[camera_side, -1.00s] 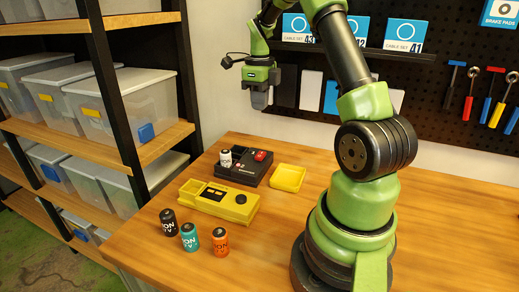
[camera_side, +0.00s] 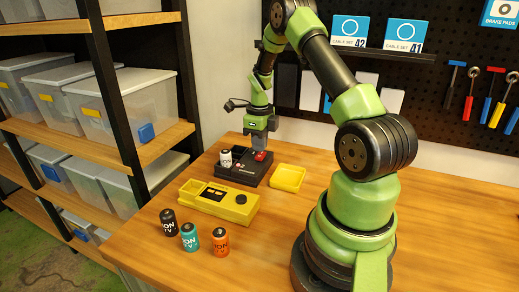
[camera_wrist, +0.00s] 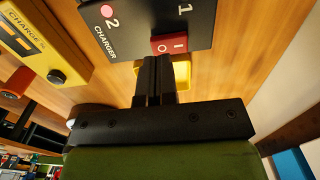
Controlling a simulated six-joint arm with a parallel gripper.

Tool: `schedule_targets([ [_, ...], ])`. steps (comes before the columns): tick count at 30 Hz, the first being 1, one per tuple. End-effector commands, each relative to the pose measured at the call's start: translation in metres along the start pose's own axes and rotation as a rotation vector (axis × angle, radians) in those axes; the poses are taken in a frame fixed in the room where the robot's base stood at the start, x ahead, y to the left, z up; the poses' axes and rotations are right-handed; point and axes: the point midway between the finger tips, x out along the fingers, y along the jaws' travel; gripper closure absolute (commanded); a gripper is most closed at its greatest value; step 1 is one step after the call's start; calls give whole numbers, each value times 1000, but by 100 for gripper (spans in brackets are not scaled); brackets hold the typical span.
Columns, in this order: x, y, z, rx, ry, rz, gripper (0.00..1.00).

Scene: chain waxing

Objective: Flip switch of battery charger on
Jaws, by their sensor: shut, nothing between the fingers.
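The battery charger (camera_side: 232,172) is a dark box on the wooden table, with a white battery (camera_side: 225,160) standing in it at the left. Its red rocker switch (camera_side: 261,156) is at the back right. In the wrist view the switch (camera_wrist: 169,44) shows O and I marks beside the CHARGER lettering; a pink light (camera_wrist: 107,11) is by the 2. I cannot tell which way the switch is tipped. My gripper (camera_side: 260,146) points down just above the switch. Its fingers (camera_wrist: 154,62) are together and empty, their tips close to the switch edge; contact is unclear.
A yellow charge device (camera_side: 220,201) lies in front of the charger and a yellow tray (camera_side: 288,178) to its right. A black battery (camera_side: 169,222), a teal battery (camera_side: 189,237) and an orange battery (camera_side: 220,241) stand at the front. A pegboard (camera_side: 440,105) is behind; the table's right side is mostly clear.

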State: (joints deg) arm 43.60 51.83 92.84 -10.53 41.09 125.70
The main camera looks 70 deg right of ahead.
Motion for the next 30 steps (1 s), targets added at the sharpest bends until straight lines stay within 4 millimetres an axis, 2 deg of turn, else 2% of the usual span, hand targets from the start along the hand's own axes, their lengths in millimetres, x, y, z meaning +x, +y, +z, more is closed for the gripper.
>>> schedule_targets([
  [3, 14, 0, 0, 1, 0, 1, 100],
  [7, 20, 0, 0, 1, -2, 0, 100],
  [30, 27, 0, 0, -1, 1, 2, 100],
])
